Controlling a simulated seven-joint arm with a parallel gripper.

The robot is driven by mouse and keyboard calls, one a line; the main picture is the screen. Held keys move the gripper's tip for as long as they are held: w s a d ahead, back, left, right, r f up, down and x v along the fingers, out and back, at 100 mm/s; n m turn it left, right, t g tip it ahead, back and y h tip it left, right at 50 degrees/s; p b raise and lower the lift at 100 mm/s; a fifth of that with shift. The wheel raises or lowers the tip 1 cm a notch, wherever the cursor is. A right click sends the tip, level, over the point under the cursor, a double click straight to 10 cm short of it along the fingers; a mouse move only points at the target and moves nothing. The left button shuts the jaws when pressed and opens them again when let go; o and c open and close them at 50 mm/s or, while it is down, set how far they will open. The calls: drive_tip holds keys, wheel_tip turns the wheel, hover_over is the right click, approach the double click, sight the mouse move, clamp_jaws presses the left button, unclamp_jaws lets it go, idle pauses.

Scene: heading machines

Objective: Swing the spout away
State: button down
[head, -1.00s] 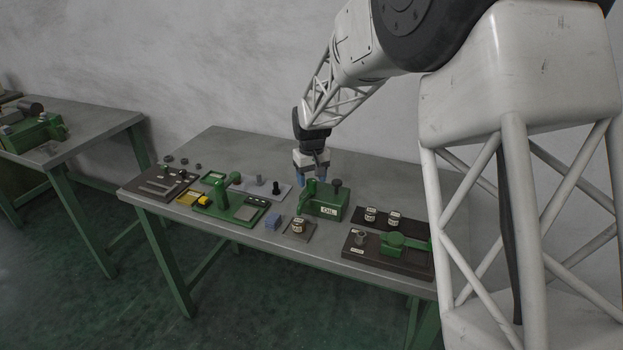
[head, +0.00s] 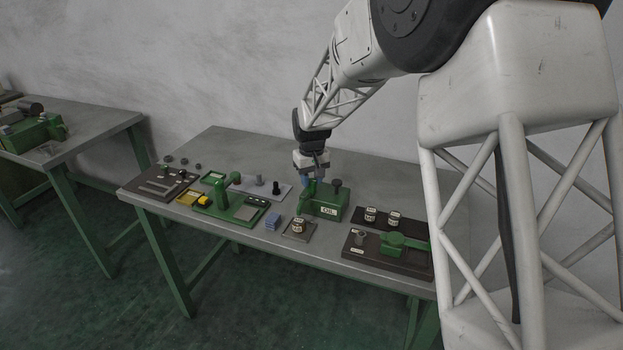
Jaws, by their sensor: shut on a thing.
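The green oil box (head: 327,203), labelled "OIL", stands near the middle of the bench with a dark knob on its top right. A short green upright part, likely the spout (head: 309,188), is at its left end. My gripper (head: 312,181) is low behind and above that left end, its blue fingertips close together. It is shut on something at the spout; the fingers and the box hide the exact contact. A small labelled jar (head: 298,226) stands on a square plate in front of the box.
Blue blocks (head: 273,222) lie left of the jar. A green press-like device (head: 231,202) and a yellow item (head: 187,197) stand further left. A dark board with a green lever fixture (head: 403,243) and two labelled jars (head: 381,216) are to the right.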

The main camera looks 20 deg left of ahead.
drive_tip(key=shift+r+m, duration=0.1)
drive_tip(key=shift+m, duration=0.3)
drive_tip(key=m, duration=0.8)
drive_tip(key=shift+m, duration=0.3)
drive_tip(key=m, duration=0.4)
drive_tip(key=shift+m, duration=2.3)
drive_tip(key=c, duration=0.8)
unclamp_jaws()
